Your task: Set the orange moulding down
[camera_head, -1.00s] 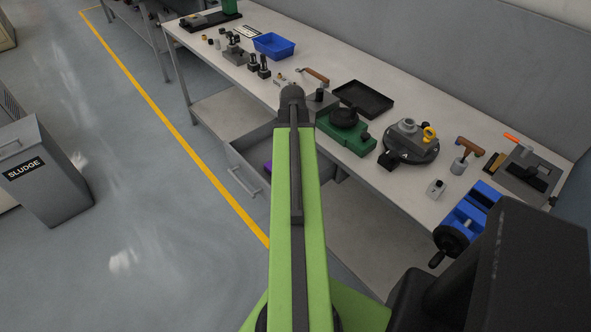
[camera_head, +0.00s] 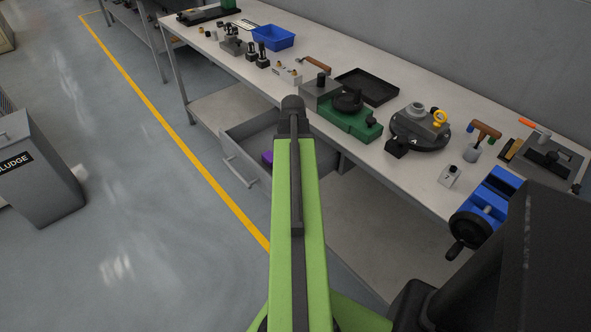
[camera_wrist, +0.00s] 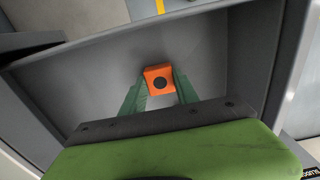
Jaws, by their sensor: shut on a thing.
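The orange moulding (camera_wrist: 159,80) is a small orange block with a dark round hole in its face. It shows in the wrist view, between the green fingers of my gripper (camera_wrist: 160,88), which are shut on it. Behind it in that view is the grey inside of the open drawer (camera_wrist: 90,73). I cannot tell how far the moulding is above the drawer floor. In the head view my arm hides the gripper and the moulding.
The bench top (camera_head: 350,140) above the drawer holds a green fixture (camera_head: 345,118), a black tray (camera_head: 367,87), a blue bin (camera_head: 273,37), a round dark table (camera_head: 420,130) and a blue vise (camera_head: 487,205). A grey sludge bin (camera_head: 40,170) stands on the floor at left.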

